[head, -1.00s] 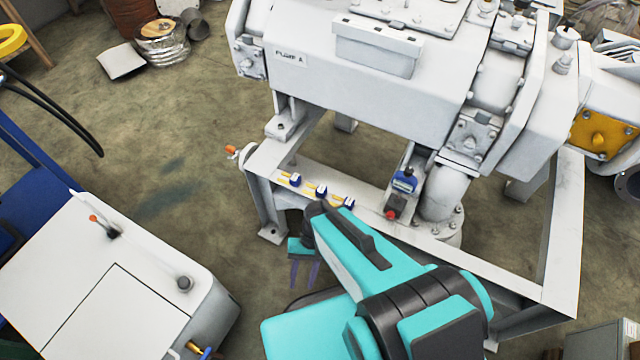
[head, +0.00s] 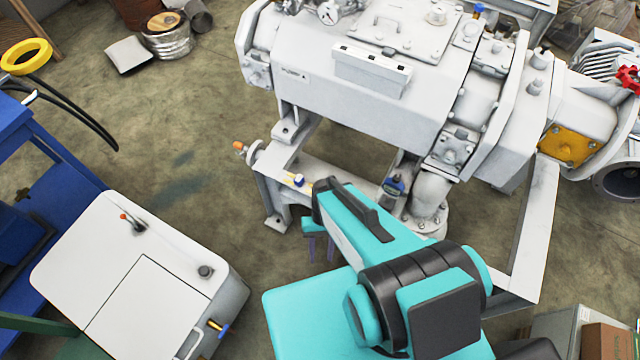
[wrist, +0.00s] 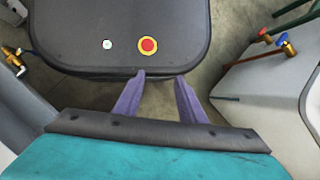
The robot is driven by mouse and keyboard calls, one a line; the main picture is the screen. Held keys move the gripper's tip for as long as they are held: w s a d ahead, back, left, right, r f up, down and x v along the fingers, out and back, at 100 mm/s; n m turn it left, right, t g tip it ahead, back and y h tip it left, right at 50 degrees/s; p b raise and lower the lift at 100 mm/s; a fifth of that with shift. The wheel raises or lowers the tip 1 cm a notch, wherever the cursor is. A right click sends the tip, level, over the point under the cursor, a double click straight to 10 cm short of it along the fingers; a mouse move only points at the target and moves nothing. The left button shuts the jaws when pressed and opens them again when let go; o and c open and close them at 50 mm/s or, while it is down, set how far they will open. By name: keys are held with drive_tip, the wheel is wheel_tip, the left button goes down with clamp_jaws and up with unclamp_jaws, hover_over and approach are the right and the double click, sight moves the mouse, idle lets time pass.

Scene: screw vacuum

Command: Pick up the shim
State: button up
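I cannot make out a shim in either view. My gripper (wrist: 160,82) shows in the wrist view with its two purple fingers apart and nothing between them. In the head view my gripper (head: 320,247) hangs low in front of the machine's frame, partly hidden by my turquoise arm.
A large grey pump (head: 365,100) stands on a white steel frame (head: 528,240). A small blue-and-yellow valve (head: 299,181) sits on its front beam.

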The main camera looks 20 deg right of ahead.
drive_tip(key=d+r+h+p, duration=0.1)
drive_tip(key=d+r+p, duration=0.1)
drive_tip(key=r+p, duration=0.5)
drive_tip(key=s+d+r+n+h+p, duration=0.1)
drive_tip(key=d+r+p, duration=0.2)
drive_tip(key=r+p, duration=0.4)
drive_tip(key=shift+d+r+p, duration=0.25)
drive_tip(key=shift+d+p, duration=0.1)
